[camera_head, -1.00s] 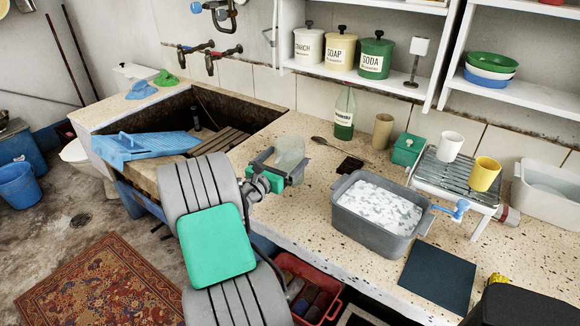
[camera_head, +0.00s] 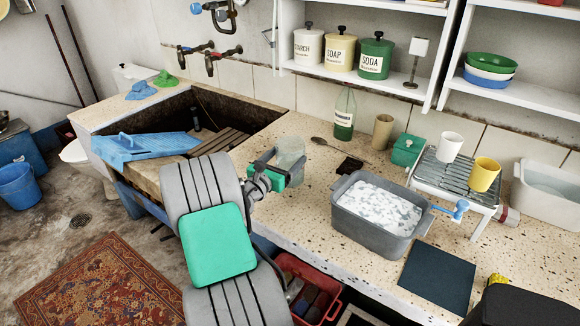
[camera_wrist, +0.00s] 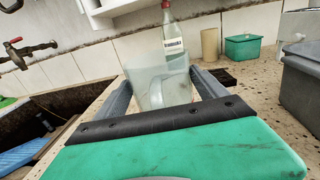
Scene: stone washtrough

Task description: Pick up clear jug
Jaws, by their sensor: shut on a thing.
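The clear jug (camera_head: 291,153) is a see-through, pale vessel on the speckled counter, just right of the stone trough. It stands upright as far as I can see. My gripper (camera_head: 281,163) reaches it from the front left. In the wrist view the jug (camera_wrist: 157,86) is between the two grey fingers of my gripper (camera_wrist: 165,88), one on each side, and the jaws are shut on it. The green gripper body hides its lower part. I cannot tell whether its base touches the counter.
A grey basin of suds (camera_head: 340,218) stands to the right. Behind are a green-bottomed bottle (camera_head: 344,115), a spoon (camera_head: 336,148), a tan cup (camera_head: 382,131) and a green box (camera_head: 407,150). The trough (camera_head: 185,112) with a blue washboard (camera_head: 145,147) lies left.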

